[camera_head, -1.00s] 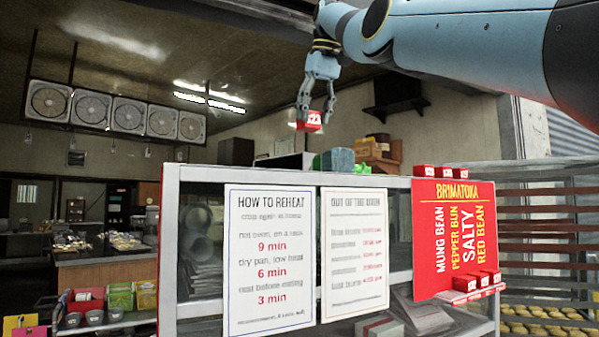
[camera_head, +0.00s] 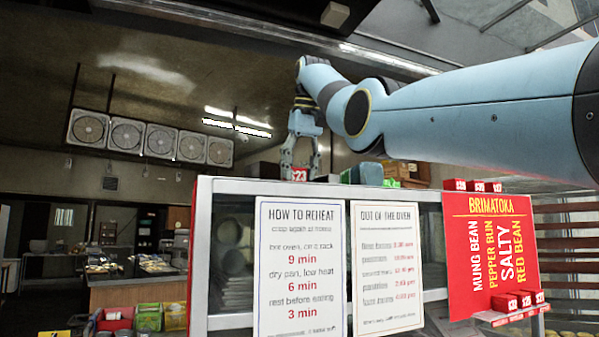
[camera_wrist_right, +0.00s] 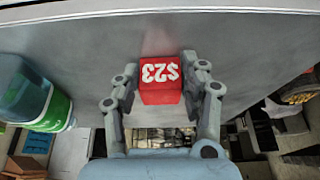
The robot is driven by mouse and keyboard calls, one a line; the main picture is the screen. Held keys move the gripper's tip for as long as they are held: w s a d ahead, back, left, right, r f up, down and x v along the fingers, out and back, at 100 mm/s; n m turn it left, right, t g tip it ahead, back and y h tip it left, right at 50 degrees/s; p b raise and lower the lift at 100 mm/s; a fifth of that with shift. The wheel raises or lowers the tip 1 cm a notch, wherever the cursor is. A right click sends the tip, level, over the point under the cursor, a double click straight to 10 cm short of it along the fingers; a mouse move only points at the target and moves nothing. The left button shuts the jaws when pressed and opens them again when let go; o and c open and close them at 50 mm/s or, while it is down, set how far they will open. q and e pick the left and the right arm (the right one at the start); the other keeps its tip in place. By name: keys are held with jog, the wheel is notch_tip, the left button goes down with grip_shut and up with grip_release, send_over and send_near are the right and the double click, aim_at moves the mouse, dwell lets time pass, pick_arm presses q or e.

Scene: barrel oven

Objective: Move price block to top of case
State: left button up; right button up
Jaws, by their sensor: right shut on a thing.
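A red price block (camera_head: 299,174) marked $23 is at the top edge of the display case (camera_head: 230,187), left of its middle. My right gripper (camera_head: 300,168) is shut on it, fingers pointing down. In the right wrist view the block (camera_wrist_right: 161,80) sits between the two fingertips (camera_wrist_right: 162,88), against the grey case top (camera_wrist_right: 100,50). I cannot tell whether it touches that surface. More red price blocks stand on the case's top right (camera_head: 470,185) and on a small ledge at the lower right (camera_head: 517,300). My left gripper is out of view.
A blue-green container (camera_head: 368,173) stands on the case top right of the gripper; it also shows in the right wrist view (camera_wrist_right: 30,95). Two white signs (camera_head: 298,262) and a red menu sign (camera_head: 490,250) hang on the case front. The top's left end looks clear.

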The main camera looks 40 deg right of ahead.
jog(key=shift+s, duration=0.15)
jog(key=shift+f, duration=0.15)
jog(key=o, duration=1.2)
jog(key=shift+r, duration=0.3)
jog(key=p+v, duration=0.1)
jog(key=v, duration=1.1)
jog(key=shift+a+p, duration=0.1)
jog(key=shift+p, duration=0.3)
jog(key=shift+f, duration=0.15)
